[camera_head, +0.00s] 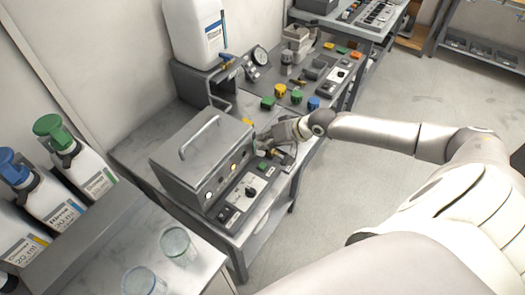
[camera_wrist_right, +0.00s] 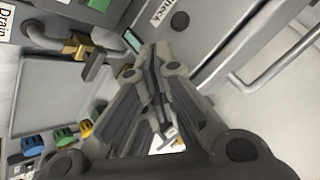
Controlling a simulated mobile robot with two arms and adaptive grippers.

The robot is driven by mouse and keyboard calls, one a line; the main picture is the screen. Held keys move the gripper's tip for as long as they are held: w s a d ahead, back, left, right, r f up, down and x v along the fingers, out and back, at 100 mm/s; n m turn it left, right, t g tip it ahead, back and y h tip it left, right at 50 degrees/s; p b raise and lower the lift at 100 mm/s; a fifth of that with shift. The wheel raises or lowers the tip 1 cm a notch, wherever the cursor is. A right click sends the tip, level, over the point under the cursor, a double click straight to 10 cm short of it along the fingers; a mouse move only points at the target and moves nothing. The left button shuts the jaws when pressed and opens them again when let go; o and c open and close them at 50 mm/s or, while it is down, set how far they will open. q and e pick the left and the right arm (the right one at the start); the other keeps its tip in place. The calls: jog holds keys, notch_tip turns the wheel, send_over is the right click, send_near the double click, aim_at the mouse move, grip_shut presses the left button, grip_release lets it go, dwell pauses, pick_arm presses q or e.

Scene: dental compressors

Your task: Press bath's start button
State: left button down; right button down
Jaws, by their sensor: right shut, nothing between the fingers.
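The bath (camera_head: 203,150) is a grey metal box with a bar handle on its lid, standing on the bench. Its lid and handle show at the right of the wrist view (camera_wrist_right: 225,45). A control panel (camera_head: 236,214) along its front side carries a green button (camera_head: 263,167), a black knob (camera_head: 251,191) and dark switches. I cannot read which control is the start button. My right gripper (camera_head: 263,141) is shut and empty by the bath's far front corner. Its closed fingers fill the middle of the wrist view (camera_wrist_right: 157,62). My left gripper is out of view.
A brass valve (camera_wrist_right: 78,48) sits close to the fingers in the wrist view. Coloured caps, including a yellow one (camera_head: 280,90), stand on the bench beyond. Glass beakers (camera_head: 177,244) and capped bottles (camera_head: 75,158) are nearer. The floor (camera_head: 400,95) at right is clear.

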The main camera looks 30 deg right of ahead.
jog(key=b, duration=0.4)
send_over(264, 163)
notch_tip(264, 163, down, 5)
jog(key=shift+r, duration=0.15)
notch_tip(264, 163, down, 2)
jog(key=shift+b, duration=0.55)
jog(key=shift+f, duration=0.2)
dwell(0.3)
jog(key=shift+f, duration=0.3)
jog(key=shift+f, duration=0.45)
dwell(0.7)
jog(key=shift+r, duration=0.1)
jog(key=shift+r+p, duration=0.75)
jog(key=shift+p, duration=0.1)
